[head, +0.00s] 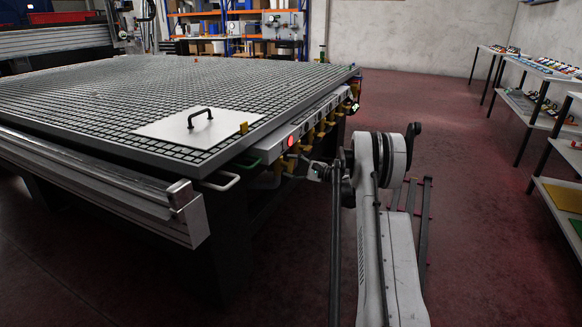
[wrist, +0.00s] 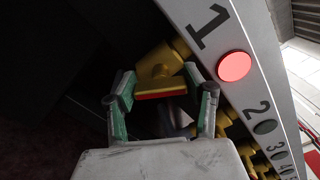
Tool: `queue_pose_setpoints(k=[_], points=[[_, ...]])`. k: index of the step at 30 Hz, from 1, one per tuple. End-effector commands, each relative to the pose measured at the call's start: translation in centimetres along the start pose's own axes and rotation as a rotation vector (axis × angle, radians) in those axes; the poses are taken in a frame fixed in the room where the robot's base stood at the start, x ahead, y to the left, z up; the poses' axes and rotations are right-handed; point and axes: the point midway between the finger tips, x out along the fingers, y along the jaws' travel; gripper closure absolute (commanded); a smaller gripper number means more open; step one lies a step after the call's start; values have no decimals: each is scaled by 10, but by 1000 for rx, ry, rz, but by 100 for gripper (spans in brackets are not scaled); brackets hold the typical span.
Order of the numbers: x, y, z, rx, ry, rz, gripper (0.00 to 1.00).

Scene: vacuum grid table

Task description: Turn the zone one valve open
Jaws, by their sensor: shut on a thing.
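In the wrist view, the zone one valve is a yellow body (wrist: 165,57) with a flat yellow handle (wrist: 160,87) that has a red edge. It sits beside the panel's black "1" and a round red light (wrist: 234,66). My gripper (wrist: 158,84) has one finger at each end of the handle and is shut on it. In the head view, my gripper (head: 300,168) is at the table's front right corner, below the same red light (head: 291,141). The valve is small and mostly hidden there.
More yellow valves (head: 321,129) line the table edge beyond the first. A white sheet with a black handle (head: 172,129) lies on the grid table (head: 100,88). A light grey handle (head: 222,183) juts from the table's near side. Red floor (head: 455,140) is open to the right, before shelves.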

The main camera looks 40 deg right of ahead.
Motion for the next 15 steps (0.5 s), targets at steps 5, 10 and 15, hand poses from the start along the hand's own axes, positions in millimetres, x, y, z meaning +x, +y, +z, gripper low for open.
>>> queue_pose_setpoints(k=[5,10,15], points=[[0,1,0,-163,0,0,78],[0,2,0,-305,0,0,78],[0,2,-1,-421,0,0,78]])
